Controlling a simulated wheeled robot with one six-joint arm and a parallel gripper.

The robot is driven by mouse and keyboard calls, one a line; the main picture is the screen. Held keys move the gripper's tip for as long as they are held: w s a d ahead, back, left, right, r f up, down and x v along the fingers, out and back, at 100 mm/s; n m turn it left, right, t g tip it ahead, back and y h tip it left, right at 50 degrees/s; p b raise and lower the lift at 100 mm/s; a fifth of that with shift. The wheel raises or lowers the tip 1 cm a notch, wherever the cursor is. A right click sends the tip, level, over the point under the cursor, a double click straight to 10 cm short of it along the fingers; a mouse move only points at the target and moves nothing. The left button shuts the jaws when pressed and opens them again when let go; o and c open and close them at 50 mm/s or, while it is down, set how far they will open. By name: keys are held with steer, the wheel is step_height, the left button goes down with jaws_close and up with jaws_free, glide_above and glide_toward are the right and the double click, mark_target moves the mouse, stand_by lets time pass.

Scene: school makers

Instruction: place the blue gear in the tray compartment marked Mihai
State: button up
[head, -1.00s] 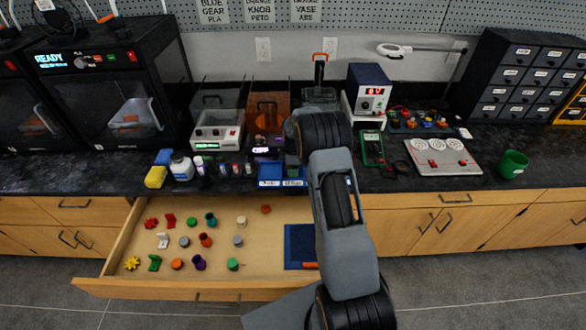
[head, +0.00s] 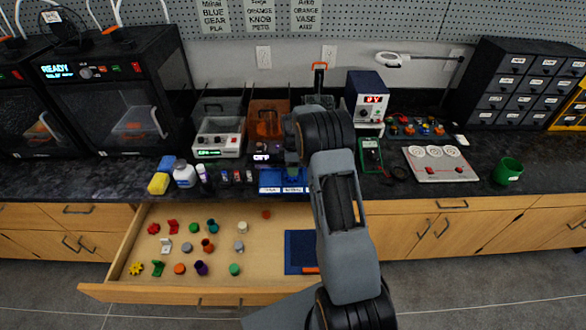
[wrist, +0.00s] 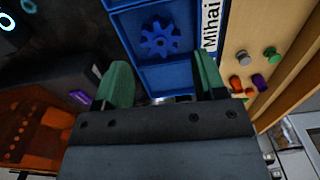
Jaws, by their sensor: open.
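The blue gear (wrist: 160,38) lies flat in a compartment of the blue tray (wrist: 165,78), beside the white label reading Mihai (wrist: 211,24) in the wrist view. My gripper (wrist: 162,76) is open, its two green fingertips apart, with nothing between them; the gear is beyond the tips, apart from them. In the head view the tray's labelled front edge (head: 282,190) shows on the counter above the open drawer. There my arm hides part of the tray, and I cannot make out the gear.
The open drawer (head: 150,215) holds several small coloured parts and a blue mat (head: 299,240). Bottles (head: 184,174) stand left of the tray. An orange bin (head: 267,122) is behind it. A green multimeter (head: 370,155) and green cup (head: 508,171) are to the right.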

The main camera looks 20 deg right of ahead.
steer(key=s+a+r+m+t+p, duration=0.15)
steer(key=s+r, duration=0.25)
steer(key=r, duration=0.4)
steer(key=s+a+r+m+p, duration=0.1)
steer(key=s+a+r+m, duration=0.2)
steer(key=r, duration=0.4)
steer(key=s+a+r+m+t+p, duration=0.1)
steer(key=s+a+r+m, duration=0.2)
steer(key=r, duration=0.5)
steer(key=s+a+r+m+t, duration=0.1)
steer(key=s+a+m, duration=0.1)
steer(key=s, duration=0.7)
steer(key=s+a+r+m+t, duration=0.1)
steer(key=s+a+m, duration=0.1)
steer(key=s, duration=0.7)
steer(key=shift+s+a+r+m, duration=0.2)
steer(key=shift+s+r+m, duration=0.15)
steer(key=shift+m, duration=0.5)
